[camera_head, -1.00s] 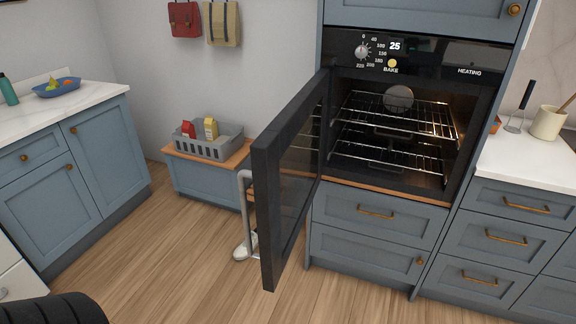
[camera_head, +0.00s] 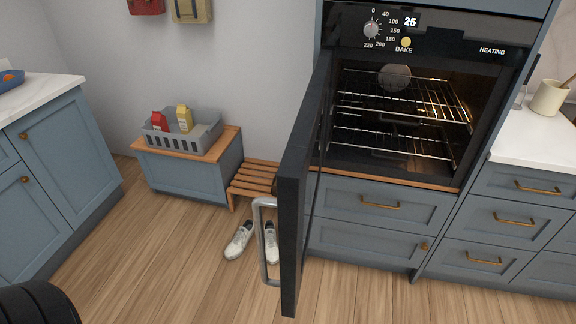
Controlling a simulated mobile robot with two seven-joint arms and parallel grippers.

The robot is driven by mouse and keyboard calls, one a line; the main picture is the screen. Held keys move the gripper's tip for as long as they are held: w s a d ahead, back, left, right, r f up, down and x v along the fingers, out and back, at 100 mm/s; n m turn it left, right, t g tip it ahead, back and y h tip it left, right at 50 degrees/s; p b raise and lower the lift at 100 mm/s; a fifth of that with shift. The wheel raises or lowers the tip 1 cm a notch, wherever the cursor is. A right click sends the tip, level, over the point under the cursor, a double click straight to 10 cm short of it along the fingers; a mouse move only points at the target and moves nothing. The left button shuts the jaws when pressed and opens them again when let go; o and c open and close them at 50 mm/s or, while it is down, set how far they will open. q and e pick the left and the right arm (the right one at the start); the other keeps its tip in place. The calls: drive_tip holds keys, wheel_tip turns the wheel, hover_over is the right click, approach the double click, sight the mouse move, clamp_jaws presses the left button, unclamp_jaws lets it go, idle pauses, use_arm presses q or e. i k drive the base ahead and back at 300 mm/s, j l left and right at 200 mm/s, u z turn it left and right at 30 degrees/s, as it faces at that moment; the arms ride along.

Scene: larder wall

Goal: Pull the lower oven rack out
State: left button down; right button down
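The oven (camera_head: 472,60) is built into a blue cabinet at the right, with its lit cavity open to view. Its black door (camera_head: 300,190) hinges on the left and stands wide open toward me, with a grey bar handle (camera_head: 262,245) on its outer face. The lower oven rack (camera_head: 390,143) is a wire shelf inside the cavity. The upper rack (camera_head: 400,100) sits above it, also inside. A dark rounded part of my own body shows at the bottom left. Neither gripper is in view.
White shoes (camera_head: 240,240) lie on the floor by a slatted wooden bench (camera_head: 254,178), left of the door. A grey crate (camera_head: 205,137) with two cartons stands on a low cabinet. Drawers (camera_head: 375,205) lie under the oven. The wooden floor in front is clear.

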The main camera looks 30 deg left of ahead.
sight(409, 154)
drive_tip(key=i+j, duration=0.1)
drive_tip(key=j, duration=0.25)
drive_tip(key=i+j, duration=0.1)
drive_tip(key=j, duration=0.25)
drive_tip(key=i+j, duration=0.1)
drive_tip(key=j, duration=0.25)
drive_tip(key=i+j, duration=0.1)
drive_tip(key=j, duration=0.25)
drive_tip(key=k+l, duration=0.1)
drive_tip(key=l, duration=0.2)
drive_tip(key=k+l+u, duration=0.15)
drive_tip(key=l, duration=0.15)
drive_tip(key=l+u, duration=0.15)
drive_tip(key=l, duration=0.3)
drive_tip(key=k+l+u, duration=0.15)
drive_tip(key=l, duration=0.3)
drive_tip(key=l+u, duration=0.45)
drive_tip(key=l, duration=0.45)
drive_tip(key=i+l+u, duration=0.3)
drive_tip(key=l, duration=0.25)
drive_tip(key=i+l+u, duration=0.15)
drive_tip(key=l, duration=0.15)
drive_tip(key=i+l+u, duration=0.3)
drive_tip(key=i+l, duration=0.35)
